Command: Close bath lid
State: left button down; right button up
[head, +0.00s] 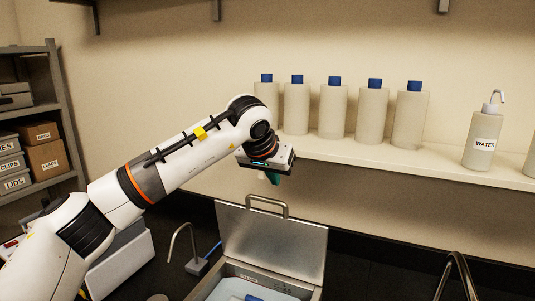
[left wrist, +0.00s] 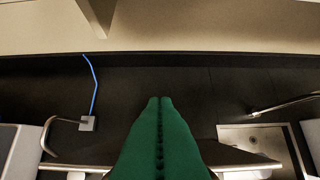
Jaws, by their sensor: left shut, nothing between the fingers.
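The bath lid (head: 272,245) is a grey metal panel with a bar handle (head: 268,205) on its upper edge. It stands raised at the back of the metal bath (head: 255,275), which is open and holds pale blue contents. My left gripper (head: 272,178) is above and behind the lid handle, apart from it. In the left wrist view its green fingers (left wrist: 159,105) are together with nothing between them. The lid's edge (left wrist: 80,165) shows low in that view, partly hidden behind the fingers. My right gripper is not in view.
A shelf behind (head: 350,155) carries several blue-capped bottles (head: 333,110) and a water bottle (head: 481,138). A tap (head: 183,240) with a blue cord stands left of the bath. Another tap (head: 458,275) and a sink (left wrist: 250,140) are to the right. Dark counter lies behind the lid.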

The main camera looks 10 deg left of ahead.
pick_arm(q)
jog(key=shift+s+a+f+p, duration=0.15)
jog(key=shift+s+f+p, duration=0.05)
jog(key=shift+s, duration=0.4)
jog(key=shift+s+a+f+p, duration=0.1)
jog(key=shift+s+f+p, duration=0.15)
jog(key=shift+s, duration=0.4)
jog(key=shift+s+a+f+p, duration=0.15)
jog(key=shift+s+f, duration=0.05)
jog(key=shift+s, duration=0.4)
jog(key=shift+w+d+f, duration=0.1)
